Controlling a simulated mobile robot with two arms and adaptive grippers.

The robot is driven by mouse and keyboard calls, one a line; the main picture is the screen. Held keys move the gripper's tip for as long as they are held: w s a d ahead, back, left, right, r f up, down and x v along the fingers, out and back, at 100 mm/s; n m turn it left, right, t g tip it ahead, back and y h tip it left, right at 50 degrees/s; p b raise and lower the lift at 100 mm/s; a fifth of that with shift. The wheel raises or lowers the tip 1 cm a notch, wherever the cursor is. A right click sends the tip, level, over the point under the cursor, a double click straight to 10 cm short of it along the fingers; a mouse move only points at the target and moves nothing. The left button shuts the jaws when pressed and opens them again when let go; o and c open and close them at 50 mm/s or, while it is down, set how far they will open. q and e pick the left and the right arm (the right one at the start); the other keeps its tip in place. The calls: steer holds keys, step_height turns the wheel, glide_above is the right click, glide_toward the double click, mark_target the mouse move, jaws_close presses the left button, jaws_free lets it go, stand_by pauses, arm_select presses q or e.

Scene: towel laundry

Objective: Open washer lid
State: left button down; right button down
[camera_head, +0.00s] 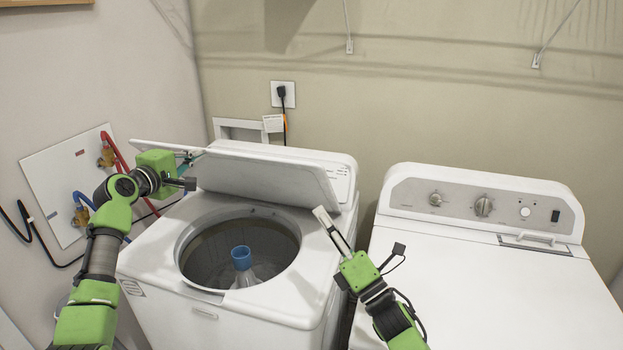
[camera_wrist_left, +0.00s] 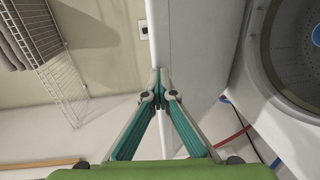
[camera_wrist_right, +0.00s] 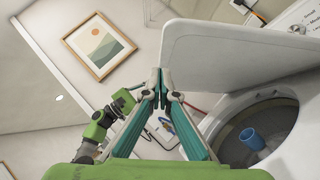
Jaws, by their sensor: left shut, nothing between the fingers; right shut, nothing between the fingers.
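The white washer (camera_head: 150,262) stands at the left, its round drum opening uncovered. The washer lid (camera_head: 262,177) is raised, tilted up behind the opening in front of the control panel; it also shows in the left wrist view (camera_wrist_left: 192,50) and right wrist view (camera_wrist_right: 225,48). My left gripper (camera_head: 192,156) is shut and empty at the lid's left part; its fingertips (camera_wrist_left: 160,72) appear close to the lid, but I cannot tell whether they touch. My right gripper (camera_head: 320,212) is shut and empty by the lid's lower right corner; its fingertips (camera_wrist_right: 161,75) overlap the lid in view.
A blue-topped agitator (camera_head: 241,258) stands in the drum. A dryer (camera_head: 490,290) with knobs stands to the right across a narrow gap. Red and blue hoses (camera_head: 117,150) run from the left wall plate. An outlet with a plug (camera_head: 283,94) is on the back wall.

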mark_target(312, 164)
arm_select(q)
steer(key=shift+f, duration=0.1)
arm_select(e)
steer(key=shift+w+a+r, duration=0.4)
steer(key=shift+w+r, duration=0.55)
steer(key=shift+w, duration=0.35)
steer(key=shift+w+a+r, duration=0.35)
steer(key=shift+w+r, duration=0.6)
steer(key=shift+w, duration=0.4)
steer(key=shift+w+a+r, duration=0.4)
steer(key=shift+w+r, duration=0.55)
steer(key=shift+w, duration=0.35)
arm_select(q)
steer(key=shift+w+f, duration=0.1)
steer(key=shift+w, duration=0.15)
arm_select(e)
steer(key=shift+w+d+r, duration=0.2)
steer(key=shift+w+r, duration=0.25)
steer(key=shift+w, duration=0.15)
steer(key=shift+w+d+r, duration=0.2)
steer(key=shift+w+r, duration=0.2)
steer(key=shift+w, duration=0.15)
arm_select(q)
steer(key=c, duration=2.4)
jaws_free()
steer(key=shift+s, duration=0.15)
arm_select(e)
steer(key=shift+s+r, duration=0.1)
